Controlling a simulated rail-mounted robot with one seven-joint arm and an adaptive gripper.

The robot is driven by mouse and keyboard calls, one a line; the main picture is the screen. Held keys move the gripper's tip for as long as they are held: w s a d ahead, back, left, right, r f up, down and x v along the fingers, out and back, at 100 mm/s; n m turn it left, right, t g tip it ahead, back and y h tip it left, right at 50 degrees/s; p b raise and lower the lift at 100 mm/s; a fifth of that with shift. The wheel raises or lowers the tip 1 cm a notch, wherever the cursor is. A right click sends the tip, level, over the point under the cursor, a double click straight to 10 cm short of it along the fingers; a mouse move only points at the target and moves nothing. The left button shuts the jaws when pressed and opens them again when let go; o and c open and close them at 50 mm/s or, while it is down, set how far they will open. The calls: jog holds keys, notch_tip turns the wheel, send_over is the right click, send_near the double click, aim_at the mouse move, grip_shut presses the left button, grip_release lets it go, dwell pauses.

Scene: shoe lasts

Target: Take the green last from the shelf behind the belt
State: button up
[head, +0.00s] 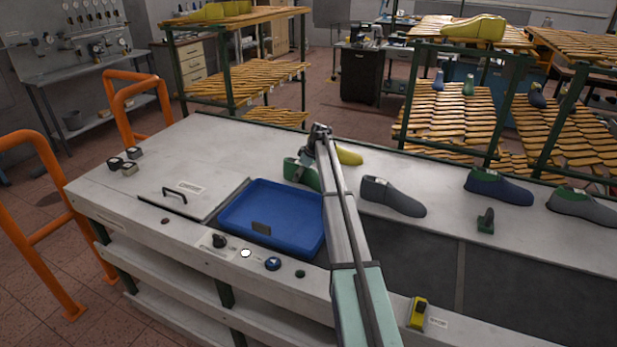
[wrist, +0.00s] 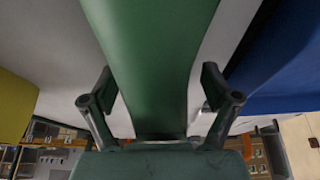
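A green last (head: 303,173) stands on the pale top behind the blue tray, partly covered by my arm. In the wrist view a large green surface (wrist: 160,60), which looks like this last, runs between the fingers of my gripper (wrist: 158,90). The fingers are apart, with a gap visible on each side of the green. In the head view my gripper (head: 318,138) is small, close to the green last; contact cannot be told. Another small green last (head: 468,86) sits on the slatted shelf (head: 450,115) behind the belt (head: 520,275), well right of my gripper.
A yellow last (head: 348,156) lies just right of my arm. Grey (head: 392,196) and blue (head: 499,187) lasts stand further right. The blue tray (head: 255,238) lies in front. Small blue lasts (head: 438,80) flank the green one on the shelves. Orange rails (head: 45,225) stand left.

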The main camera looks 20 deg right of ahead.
grip_shut()
jog(key=shift+r, duration=0.1)
